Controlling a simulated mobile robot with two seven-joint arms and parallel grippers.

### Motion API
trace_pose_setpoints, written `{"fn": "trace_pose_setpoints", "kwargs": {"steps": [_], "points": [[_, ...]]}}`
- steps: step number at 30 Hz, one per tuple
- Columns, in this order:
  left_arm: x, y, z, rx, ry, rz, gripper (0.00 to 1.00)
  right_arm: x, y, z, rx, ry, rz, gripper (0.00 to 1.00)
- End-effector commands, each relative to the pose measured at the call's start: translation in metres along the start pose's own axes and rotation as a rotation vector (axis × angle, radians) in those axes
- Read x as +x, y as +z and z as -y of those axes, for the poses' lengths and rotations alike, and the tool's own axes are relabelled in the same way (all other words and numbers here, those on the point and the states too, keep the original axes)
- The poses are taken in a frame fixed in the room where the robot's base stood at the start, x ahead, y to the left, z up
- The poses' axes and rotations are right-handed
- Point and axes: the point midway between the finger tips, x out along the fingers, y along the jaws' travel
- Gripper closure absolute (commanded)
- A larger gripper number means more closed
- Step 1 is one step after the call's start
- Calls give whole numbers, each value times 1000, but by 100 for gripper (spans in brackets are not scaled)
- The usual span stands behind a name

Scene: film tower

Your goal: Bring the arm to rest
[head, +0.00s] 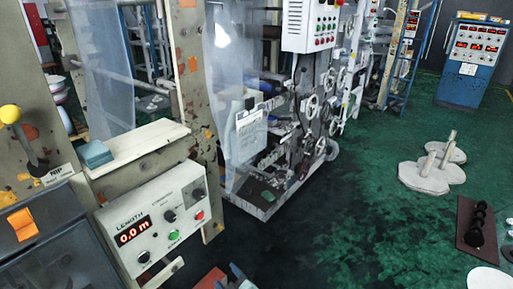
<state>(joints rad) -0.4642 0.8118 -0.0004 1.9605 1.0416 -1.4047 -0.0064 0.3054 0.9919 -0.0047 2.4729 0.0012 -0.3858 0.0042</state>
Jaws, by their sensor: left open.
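My left gripper (232,279) shows only in part at the bottom edge of the head view, left of the middle. It is open, and I see nothing held between its fingers. Most of it and the arm behind it are cut off by the frame edge. It is low in the picture, to the right of the white LENGTH panel (155,222), which reads 0.0 m. I cannot tell the gap between them. My right gripper is not in view.
A blue block (95,153) lies on a pale ledge above the panel. A yellow-knobbed lever (12,115) stands at the left. Film machinery (312,110) fills the middle back. Pale round bases (425,177) and a dark tray (466,222) occupy the right floor. Green floor (350,235) between is clear.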

Motion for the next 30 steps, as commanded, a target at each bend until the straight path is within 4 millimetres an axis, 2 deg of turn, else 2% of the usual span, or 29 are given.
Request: {"fn": "trace_pose_setpoints", "kwargs": {"steps": [1,3,5,7,11,12,15,18,21,25,30], "points": [[14,21,28,64,-2,88,40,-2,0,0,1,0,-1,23],[24,53,67,147,7,237,40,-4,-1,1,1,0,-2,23],[24,80,104,213,6,379,40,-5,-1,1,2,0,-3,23],[14,109,149,279,-1,550,40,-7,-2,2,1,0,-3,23],[-30,149,228,367,-24,875,40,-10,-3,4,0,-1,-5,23],[-48,157,250,385,-31,972,40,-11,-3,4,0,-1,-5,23],[-96,170,294,412,-45,1196,40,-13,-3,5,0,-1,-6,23],[-140,173,322,423,-48,1369,40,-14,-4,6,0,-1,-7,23],[-169,172,337,426,-47,1481,40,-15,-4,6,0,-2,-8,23],[-185,171,344,428,-42,1543,40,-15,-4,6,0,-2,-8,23],[-186,171,344,429,-41,1547,40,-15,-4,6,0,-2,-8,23]]}}
